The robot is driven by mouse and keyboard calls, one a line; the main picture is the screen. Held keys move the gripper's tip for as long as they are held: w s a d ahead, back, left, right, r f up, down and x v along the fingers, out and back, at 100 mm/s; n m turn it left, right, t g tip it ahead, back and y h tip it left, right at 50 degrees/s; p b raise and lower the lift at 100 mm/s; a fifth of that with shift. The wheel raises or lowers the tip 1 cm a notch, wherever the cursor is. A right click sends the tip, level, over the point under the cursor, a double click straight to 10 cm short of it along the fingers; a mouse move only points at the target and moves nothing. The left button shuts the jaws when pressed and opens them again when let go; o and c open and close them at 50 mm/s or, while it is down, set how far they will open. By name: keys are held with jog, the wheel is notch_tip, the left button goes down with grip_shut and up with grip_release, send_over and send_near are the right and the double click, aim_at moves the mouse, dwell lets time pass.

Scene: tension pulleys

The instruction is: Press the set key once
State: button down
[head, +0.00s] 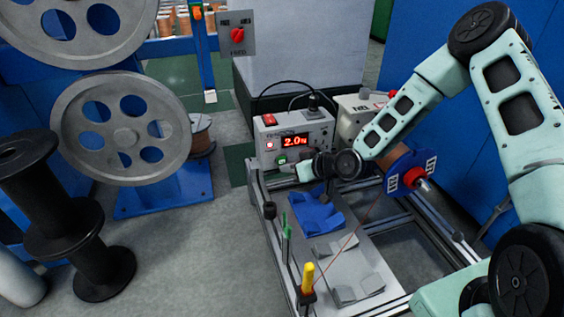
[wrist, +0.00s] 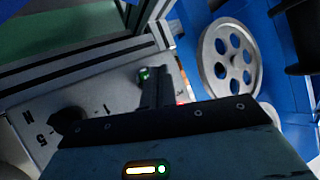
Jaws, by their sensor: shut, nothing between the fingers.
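The tension control box (head: 297,132) has a red lit display (head: 294,141) that reads about 2.0 N. A small green-lit key (head: 282,159) sits low on its front; I take it for the set key, but its label is not legible. The same green key shows in the wrist view (wrist: 143,74), beside my gripper (wrist: 160,72). My gripper's dark fingers are shut and empty, with the tips very close to the key. I cannot tell whether they touch it. In the head view the fingertips are hard to make out at the box's lower front.
A dark knob (wrist: 68,119) with a printed scale lies left of the fingers in the wrist view. A copper spool (head: 408,166) and a blue bracket (head: 316,212) are near my arm. Yellow (head: 308,277) and green posts stand in front.

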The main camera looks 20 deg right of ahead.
jog(key=shift+w, duration=0.1)
dwell(0.7)
jog(key=shift+w, duration=0.3)
jog(key=shift+w, duration=0.4)
dwell(0.9)
jog(key=shift+s+p, duration=0.5)
jog(key=shift+s, duration=0.3)
jog(key=shift+s+p, duration=0.6)
jog(key=shift+s, duration=1.95)
